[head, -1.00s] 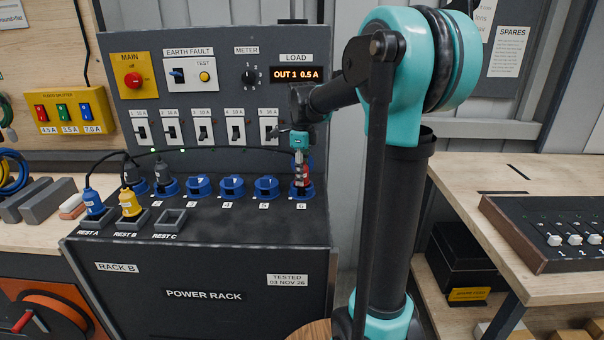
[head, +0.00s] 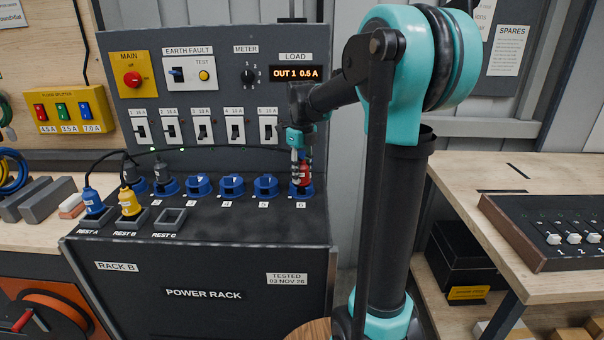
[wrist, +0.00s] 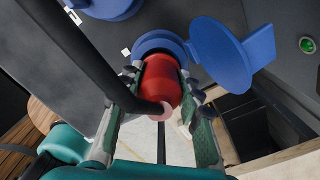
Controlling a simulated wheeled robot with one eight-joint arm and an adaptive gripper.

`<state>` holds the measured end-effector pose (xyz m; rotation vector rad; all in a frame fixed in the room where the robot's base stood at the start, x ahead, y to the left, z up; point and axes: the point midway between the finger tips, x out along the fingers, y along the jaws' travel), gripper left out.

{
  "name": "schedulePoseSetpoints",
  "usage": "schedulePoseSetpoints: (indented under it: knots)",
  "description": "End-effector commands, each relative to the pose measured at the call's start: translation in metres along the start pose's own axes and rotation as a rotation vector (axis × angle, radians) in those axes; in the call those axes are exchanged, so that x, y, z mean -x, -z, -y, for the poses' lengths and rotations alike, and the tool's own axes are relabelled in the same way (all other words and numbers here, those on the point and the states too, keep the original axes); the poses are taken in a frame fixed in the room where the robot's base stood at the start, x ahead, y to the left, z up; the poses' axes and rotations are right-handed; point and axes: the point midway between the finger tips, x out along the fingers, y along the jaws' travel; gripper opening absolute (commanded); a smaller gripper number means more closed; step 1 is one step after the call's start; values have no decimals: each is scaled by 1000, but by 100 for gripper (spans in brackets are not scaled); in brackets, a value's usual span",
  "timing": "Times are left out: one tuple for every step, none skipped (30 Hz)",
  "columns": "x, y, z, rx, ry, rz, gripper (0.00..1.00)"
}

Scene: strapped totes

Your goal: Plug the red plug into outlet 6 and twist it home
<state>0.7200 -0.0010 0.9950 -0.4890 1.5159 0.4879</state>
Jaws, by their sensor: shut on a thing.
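The red plug (head: 305,172) stands upright at outlet 6 (head: 301,192), the rightmost blue outlet on the rack's shelf. In the wrist view the red plug (wrist: 161,82) sits in the blue ring of the outlet (wrist: 158,42), with the blue lid (wrist: 220,55) open beside it. How deep the plug sits cannot be told. My gripper (head: 301,170) is above the outlet, pointing down. In the wrist view my gripper (wrist: 165,88) is shut on the red plug, one finger on each side. A dark cable runs from the plug's pale pink end.
Blue plug (head: 92,202) and yellow plug (head: 130,203) stand in rests A and B; rest C (head: 170,220) is empty. Dark plugs (head: 163,176) sit in the leftmost outlets. Several outlets between have closed lids (head: 232,185). The meter display (head: 297,74) reads OUT 1 0.5 A.

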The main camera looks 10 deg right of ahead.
Motion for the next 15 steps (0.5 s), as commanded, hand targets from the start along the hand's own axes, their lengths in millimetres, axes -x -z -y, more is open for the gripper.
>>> schedulePoseSetpoints:
  knots:
    - [0,-2,0,-11,-1,4,0]
    - [0,-2,0,-14,-1,4,0]
    - [0,-2,0,-15,-1,4,0]
    - [0,-2,-1,-14,-1,4,0]
    - [0,-2,-1,-14,-1,4,0]
    - [0,-2,-1,-13,-1,4,0]
    - [0,-2,-1,-13,-1,4,0]
    - [0,-2,-1,-16,-1,4,0]
    - [0,-2,-1,-28,-2,4,0]
    - [0,-2,-1,-44,-2,4,0]
    - [0,-2,-1,-68,-2,4,0]
    - [0,-2,-1,-106,-2,4,0]
    - [0,-2,-1,-136,-2,4,0]
    - [0,-2,-1,-164,-2,4,0]
    - [0,-2,-1,-198,-2,4,0]
